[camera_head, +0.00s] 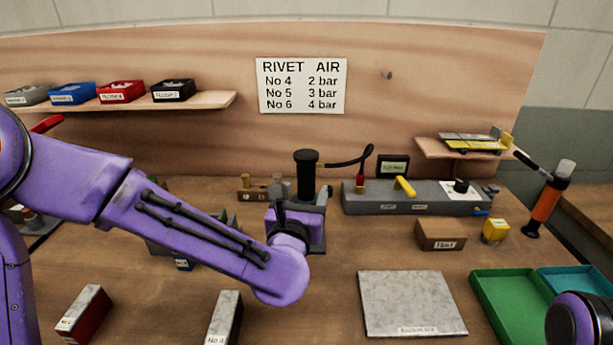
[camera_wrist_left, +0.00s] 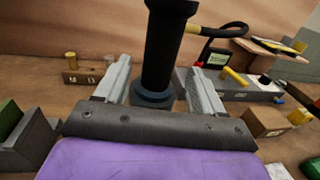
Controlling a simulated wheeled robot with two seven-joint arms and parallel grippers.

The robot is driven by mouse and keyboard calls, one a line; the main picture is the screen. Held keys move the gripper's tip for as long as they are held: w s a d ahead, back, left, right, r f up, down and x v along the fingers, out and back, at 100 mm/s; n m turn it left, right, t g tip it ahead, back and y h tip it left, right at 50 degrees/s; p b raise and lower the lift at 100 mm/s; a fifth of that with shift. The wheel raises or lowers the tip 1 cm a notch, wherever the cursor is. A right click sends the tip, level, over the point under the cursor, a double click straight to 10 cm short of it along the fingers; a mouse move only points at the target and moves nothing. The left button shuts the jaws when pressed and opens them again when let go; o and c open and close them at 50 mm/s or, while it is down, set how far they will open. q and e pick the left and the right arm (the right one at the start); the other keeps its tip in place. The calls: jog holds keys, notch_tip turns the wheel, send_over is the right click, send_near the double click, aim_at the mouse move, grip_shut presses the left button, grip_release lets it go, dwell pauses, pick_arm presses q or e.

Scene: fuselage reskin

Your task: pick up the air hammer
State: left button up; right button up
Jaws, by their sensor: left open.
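The air hammer (camera_head: 307,165) is the upright black cylinder with a wide cap and a dark hose running right from its upper part. In the left wrist view the air hammer (camera_wrist_left: 166,45) stands between the two grey fingers, with its top cut off by the frame. My left gripper (camera_head: 305,194) is at its lower part. In the left wrist view my left gripper (camera_wrist_left: 160,72) is open, with a finger on each side of the shaft. Visible gaps show beside the shaft; contact cannot be told. The purple wrist hides the tool's base in the head view.
A grey air unit (camera_head: 375,202) with a yellow handle stands just right of the tool. A small wooden block with pegs (camera_head: 252,195) stands to its left. A brown box (camera_head: 440,236), a grey plate (camera_head: 411,302) and a green tray (camera_head: 507,302) lie to the right.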

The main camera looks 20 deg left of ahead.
aim_at(304, 189)
pick_arm(q)
jog(key=w, duration=0.1)
jog(key=w+p, duration=0.1)
jog(key=w, duration=0.1)
jog(key=shift+a+r, duration=0.2)
jog(key=shift+a, duration=0.1)
jog(key=shift+w+f, duration=0.15)
jog(key=shift+w, duration=0.25)
jog(key=c, duration=1.1)
jog(key=shift+c, duration=0.2)
notch_tip(304, 189, up, 18)
